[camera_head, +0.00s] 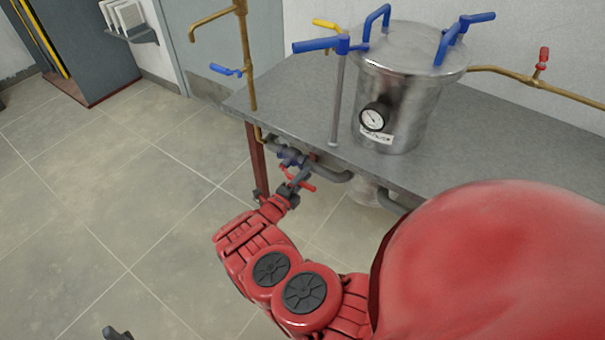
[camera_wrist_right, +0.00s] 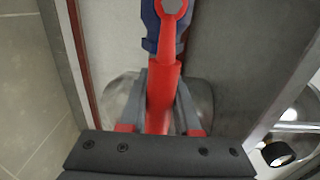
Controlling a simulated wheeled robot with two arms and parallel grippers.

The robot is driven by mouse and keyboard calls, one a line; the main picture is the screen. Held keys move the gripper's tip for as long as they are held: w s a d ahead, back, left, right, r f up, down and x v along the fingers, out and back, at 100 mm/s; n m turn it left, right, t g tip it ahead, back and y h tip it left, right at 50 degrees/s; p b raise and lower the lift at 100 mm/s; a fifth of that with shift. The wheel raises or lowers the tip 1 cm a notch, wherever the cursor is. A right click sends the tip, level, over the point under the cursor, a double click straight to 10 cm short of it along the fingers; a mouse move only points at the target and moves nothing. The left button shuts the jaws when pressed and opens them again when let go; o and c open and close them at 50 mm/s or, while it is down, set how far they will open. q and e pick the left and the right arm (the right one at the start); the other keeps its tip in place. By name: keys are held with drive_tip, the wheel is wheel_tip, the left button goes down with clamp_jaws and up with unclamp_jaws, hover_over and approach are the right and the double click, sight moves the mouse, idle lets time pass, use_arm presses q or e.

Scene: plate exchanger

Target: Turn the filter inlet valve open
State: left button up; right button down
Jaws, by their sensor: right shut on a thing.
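A valve with a red lever handle (camera_head: 304,184) and a blue body (camera_head: 290,157) sits on the grey pipe below the table's front left corner. My right gripper (camera_head: 293,186) is at this red handle. In the right wrist view, the red handle (camera_wrist_right: 163,95) lies between the two grey fingers, which are shut on it, and its ringed end at the blue valve body (camera_wrist_right: 149,25) is at the top. A small dark part at the bottom left of the head view seems to be my left gripper (camera_head: 115,333); its fingers are mostly out of frame.
A steel filter vessel (camera_head: 409,85) with blue clamps and a gauge stands on the grey table (camera_head: 300,95). A brass pipe (camera_head: 246,60) with a blue-handled valve (camera_head: 227,70) rises at the table's left end. Another red-handled valve (camera_head: 542,60) is at right. The floor at left is clear.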

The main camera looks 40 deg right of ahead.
drive_tip(key=shift+w+r, duration=0.1)
drive_tip(key=shift+r, duration=0.05)
drive_tip(key=c, duration=0.6)
unclamp_jaws()
drive_tip(key=v, duration=1.7)
drive_tip(key=shift+a, duration=0.2)
